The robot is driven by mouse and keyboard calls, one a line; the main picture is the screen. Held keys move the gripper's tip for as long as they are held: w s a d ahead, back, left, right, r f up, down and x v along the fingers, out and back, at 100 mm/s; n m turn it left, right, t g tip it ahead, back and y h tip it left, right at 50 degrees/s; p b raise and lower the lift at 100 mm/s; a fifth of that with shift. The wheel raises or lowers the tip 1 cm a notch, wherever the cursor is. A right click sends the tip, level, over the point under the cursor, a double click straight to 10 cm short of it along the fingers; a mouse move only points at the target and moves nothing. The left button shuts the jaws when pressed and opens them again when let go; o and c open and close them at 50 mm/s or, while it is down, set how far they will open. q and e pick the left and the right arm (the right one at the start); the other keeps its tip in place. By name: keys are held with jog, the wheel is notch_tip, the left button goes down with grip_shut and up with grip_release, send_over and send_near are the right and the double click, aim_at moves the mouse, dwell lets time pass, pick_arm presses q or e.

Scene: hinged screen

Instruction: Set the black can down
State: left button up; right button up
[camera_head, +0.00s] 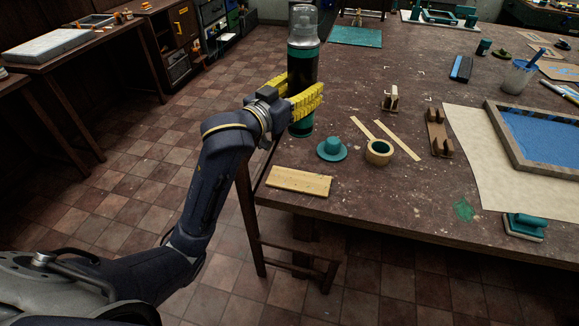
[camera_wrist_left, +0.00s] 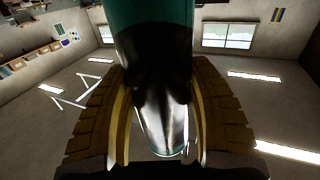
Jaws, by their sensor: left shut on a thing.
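The black can (camera_head: 302,66) is a tall dark cylinder with teal bands and a clear cap on top. It stands upright at the table's near left part in the head view. My left gripper (camera_head: 302,99) has its yellow fingers shut around the can's lower body. In the left wrist view the can (camera_wrist_left: 160,75) fills the space between both fingers (camera_wrist_left: 158,125), its teal band at the top. I cannot tell whether its base touches the table (camera_head: 380,85). My right gripper is not in view.
A teal hat-shaped piece (camera_head: 332,149), a tape roll (camera_head: 379,152) and a wooden strip (camera_head: 299,181) lie close in front of the can. A blue-filled screen frame (camera_head: 540,140) lies at the right on pale paper (camera_head: 480,180).

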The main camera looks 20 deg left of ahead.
pick_arm(q)
notch_tip(320, 180, down, 19)
dwell(0.8)
jog(key=shift+d+f, duration=0.1)
jog(key=o, duration=1.5)
jog(key=shift+f, duration=0.15)
jog(key=v, duration=1.2)
jog(key=shift+r, duration=0.25)
